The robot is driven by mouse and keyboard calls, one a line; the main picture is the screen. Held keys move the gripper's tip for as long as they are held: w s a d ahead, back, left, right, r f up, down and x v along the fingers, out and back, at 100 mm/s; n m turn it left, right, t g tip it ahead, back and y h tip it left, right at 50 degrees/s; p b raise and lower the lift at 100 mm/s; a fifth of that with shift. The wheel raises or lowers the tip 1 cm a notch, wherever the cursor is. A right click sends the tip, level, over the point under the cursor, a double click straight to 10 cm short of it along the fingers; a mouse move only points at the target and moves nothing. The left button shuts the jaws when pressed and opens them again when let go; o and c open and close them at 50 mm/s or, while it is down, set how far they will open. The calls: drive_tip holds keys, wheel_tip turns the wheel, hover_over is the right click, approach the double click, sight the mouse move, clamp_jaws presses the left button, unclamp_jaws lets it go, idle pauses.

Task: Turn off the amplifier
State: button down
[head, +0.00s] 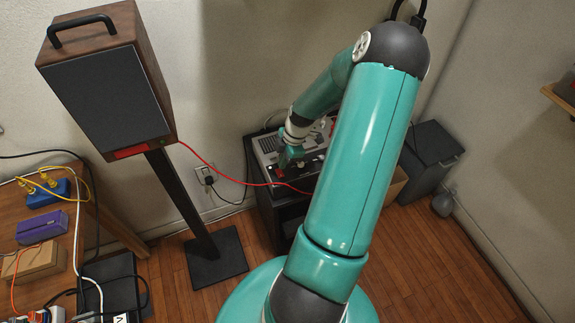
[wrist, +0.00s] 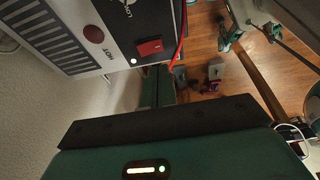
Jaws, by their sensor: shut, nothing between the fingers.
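The amplifier (head: 268,143) is a pale box with a dark front part, on a dark stand against the wall, partly hidden by my arm. In the wrist view its panel (wrist: 75,28) shows a slotted grille, a dark red round spot marked HOT, and a red rocker switch (wrist: 150,47) on a black strip. A small white dot beside the switch looks lit. My gripper (head: 285,160) is shut and empty, close over the amplifier's front part. In the wrist view the green and black gripper (wrist: 165,122) lies below the switch, with a visible gap. I cannot tell any contact.
A red cable (head: 225,180) runs from the wooden speaker (head: 110,85) on its black stand to the amplifier. A wall socket (head: 205,176) with a plug is left of the dark stand (head: 268,205). A grey bin (head: 430,160) stands right.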

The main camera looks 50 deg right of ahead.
drive_tip(key=v, duration=0.9)
drive_tip(key=shift+w+r, duration=0.2)
drive_tip(key=shift+r, duration=0.05)
drive_tip(key=shift+s+d+f, duration=0.1)
drive_tip(key=shift+d, duration=0.05)
